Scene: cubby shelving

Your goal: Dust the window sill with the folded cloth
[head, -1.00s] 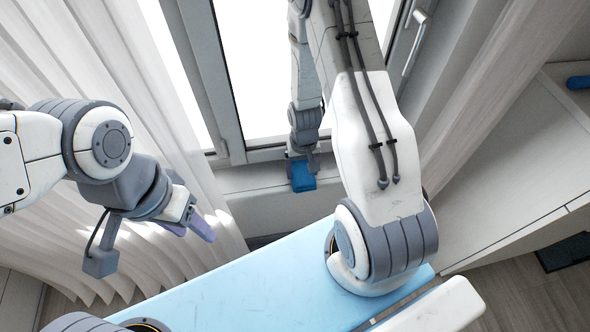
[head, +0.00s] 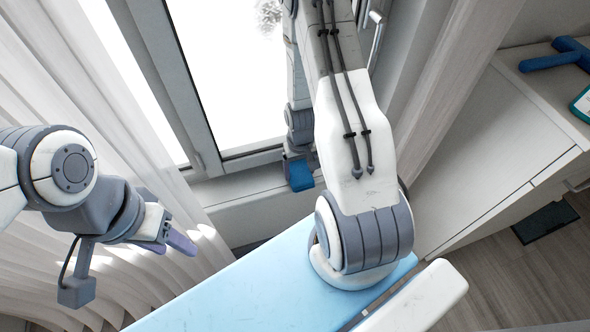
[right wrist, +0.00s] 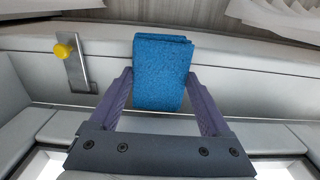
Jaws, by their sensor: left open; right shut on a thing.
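The folded blue cloth (head: 301,176) is at the window sill (head: 238,189), below the window frame, in the head view. My right gripper (head: 298,158) is shut on it, partly hidden behind my right arm. In the right wrist view the cloth (right wrist: 162,72) stands between the two purple fingers of the gripper (right wrist: 160,88), over the grey sill. I cannot tell whether the cloth touches the sill. My left gripper (head: 180,243) is open and empty, in front of the curtain at the left.
A pleated curtain (head: 60,120) hangs at the left. A cabinet (head: 480,170) at the right carries a blue object (head: 555,55) on top.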

